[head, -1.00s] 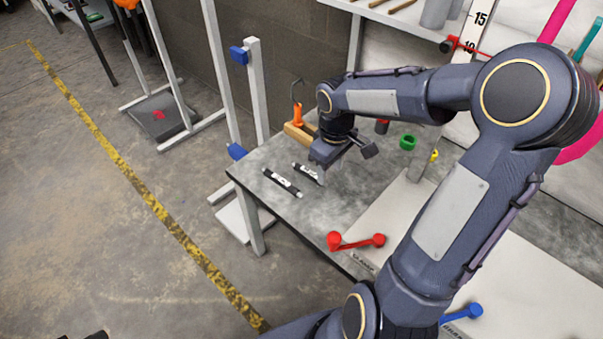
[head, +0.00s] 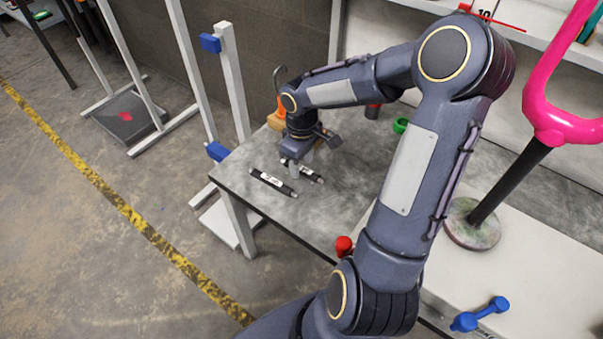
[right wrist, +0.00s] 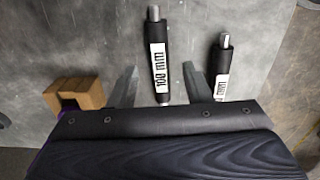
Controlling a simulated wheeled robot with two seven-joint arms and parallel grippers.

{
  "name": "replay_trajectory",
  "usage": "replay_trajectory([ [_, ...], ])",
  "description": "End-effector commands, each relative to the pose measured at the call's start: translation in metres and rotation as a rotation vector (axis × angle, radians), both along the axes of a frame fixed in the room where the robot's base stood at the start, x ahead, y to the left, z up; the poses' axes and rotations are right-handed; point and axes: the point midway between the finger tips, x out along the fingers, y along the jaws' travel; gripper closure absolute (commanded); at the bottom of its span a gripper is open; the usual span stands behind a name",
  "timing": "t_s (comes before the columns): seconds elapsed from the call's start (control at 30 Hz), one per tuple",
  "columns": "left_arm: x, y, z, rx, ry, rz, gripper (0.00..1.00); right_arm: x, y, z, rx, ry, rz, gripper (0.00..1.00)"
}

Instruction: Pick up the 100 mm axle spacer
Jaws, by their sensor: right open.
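The 100 mm axle spacer (right wrist: 159,58) is a black rod with bare metal ends and a white label reading "100 mm". It lies on the grey bench top and also shows in the head view (head: 316,177), partly hidden by my gripper. My right gripper (right wrist: 160,88) is open, its two fingers either side of the spacer's near end in the right wrist view. In the head view my right gripper (head: 301,166) points down over the spacer. I cannot tell whether it touches. My left gripper is out of view.
A second black spacer (right wrist: 221,60) lies beside it, close to the right finger, its label partly hidden; it also shows in the head view (head: 273,182). A wooden block (right wrist: 75,93) stands left. A blue dumbbell-shaped part (head: 480,314) and a pink-topped stand (head: 473,222) are right.

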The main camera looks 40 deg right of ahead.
Motion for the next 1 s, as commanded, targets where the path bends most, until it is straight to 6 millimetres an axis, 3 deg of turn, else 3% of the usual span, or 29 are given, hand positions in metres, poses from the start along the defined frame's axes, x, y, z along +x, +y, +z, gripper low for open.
replay_trajectory([
  [0.07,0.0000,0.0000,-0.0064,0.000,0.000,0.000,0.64,-0.0007,0.0000,-0.0126,0.001,0.001,0.001,0.55],
  [0.3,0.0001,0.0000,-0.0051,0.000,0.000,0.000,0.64,-0.0004,0.0000,-0.0129,-0.001,0.000,0.000,0.55],
  [0.67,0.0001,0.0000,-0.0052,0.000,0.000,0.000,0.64,-0.0003,0.0000,-0.0127,0.000,0.000,0.000,1.00],
  [1.0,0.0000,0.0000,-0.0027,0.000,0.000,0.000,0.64,-0.0001,0.0000,-0.0086,-0.001,-0.001,0.001,1.00],
])
